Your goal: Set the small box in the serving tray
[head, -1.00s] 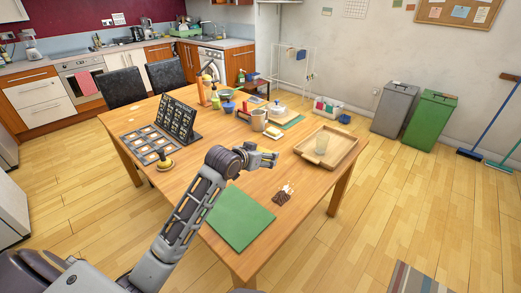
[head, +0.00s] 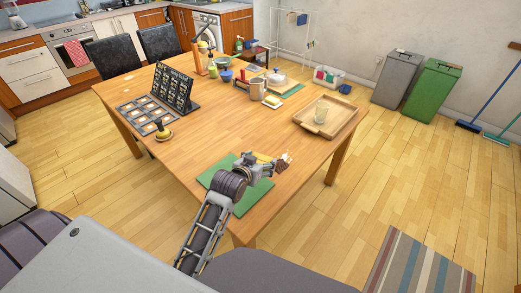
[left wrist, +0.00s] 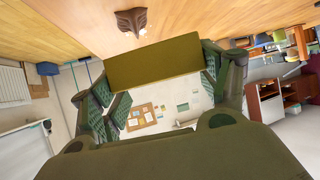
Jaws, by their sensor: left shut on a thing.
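My left gripper (head: 268,163) is shut on the small box, above the near right part of the table. The small box (left wrist: 155,68) is a plain olive-yellow block between the fingers in the left wrist view. In the head view only a bit of yellow shows at the gripper, the rest being hidden by the fingers. The serving tray (head: 342,116) is a light wooden tray at the table's right side, farther away than the gripper. My right gripper is not in view.
A small brown object with a whitish top (head: 284,161) is close by the gripper; it shows in the left wrist view (left wrist: 138,20) too. A green mat (head: 212,178) lies under the arm. A menu board (head: 175,88) and several kitchen items stand farther back. The table's middle is clear.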

